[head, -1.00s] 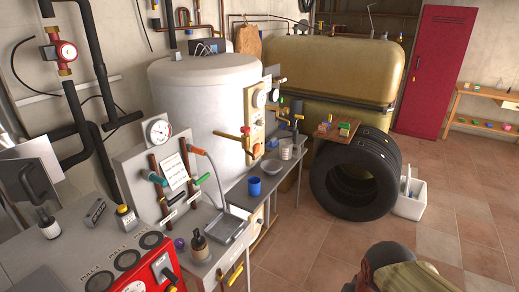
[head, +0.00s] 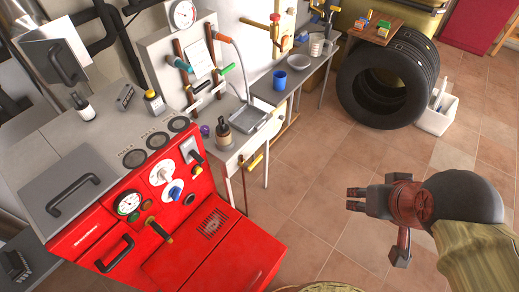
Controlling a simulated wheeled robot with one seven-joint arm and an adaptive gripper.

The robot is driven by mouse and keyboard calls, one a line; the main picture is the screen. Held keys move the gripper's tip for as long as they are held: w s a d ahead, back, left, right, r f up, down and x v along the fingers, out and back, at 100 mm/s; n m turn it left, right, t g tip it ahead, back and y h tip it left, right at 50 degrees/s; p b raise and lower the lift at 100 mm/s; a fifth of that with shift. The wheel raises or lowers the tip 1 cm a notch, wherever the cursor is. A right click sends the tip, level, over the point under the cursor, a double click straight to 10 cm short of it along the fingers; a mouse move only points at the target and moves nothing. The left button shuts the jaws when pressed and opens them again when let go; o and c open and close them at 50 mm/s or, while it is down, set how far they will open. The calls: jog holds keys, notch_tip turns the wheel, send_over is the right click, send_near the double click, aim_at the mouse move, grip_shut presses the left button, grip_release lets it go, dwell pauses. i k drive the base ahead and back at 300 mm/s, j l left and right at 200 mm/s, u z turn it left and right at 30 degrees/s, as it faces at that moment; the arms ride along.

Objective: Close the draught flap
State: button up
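The red boiler (head: 215,235) stands at the lower left with dials, knobs and a black handle on its front. A grey panel with a black handle (head: 62,62) stands tilted on the flue box at the upper left; it looks like a flap standing open, but I cannot be sure it is the draught flap. A second grey plate with a black handle (head: 82,186) lies on the boiler top. My gripper (head: 355,199) is at the right, over the floor, well apart from the boiler. It appears empty; its finger opening is unclear.
A bottle (head: 82,106) and a yellow-capped jar (head: 154,102) stand on the boiler top. The tiled floor (head: 315,170) between is clear.

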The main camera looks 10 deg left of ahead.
aim_at(54, 59)
jog(key=u, duration=1.95)
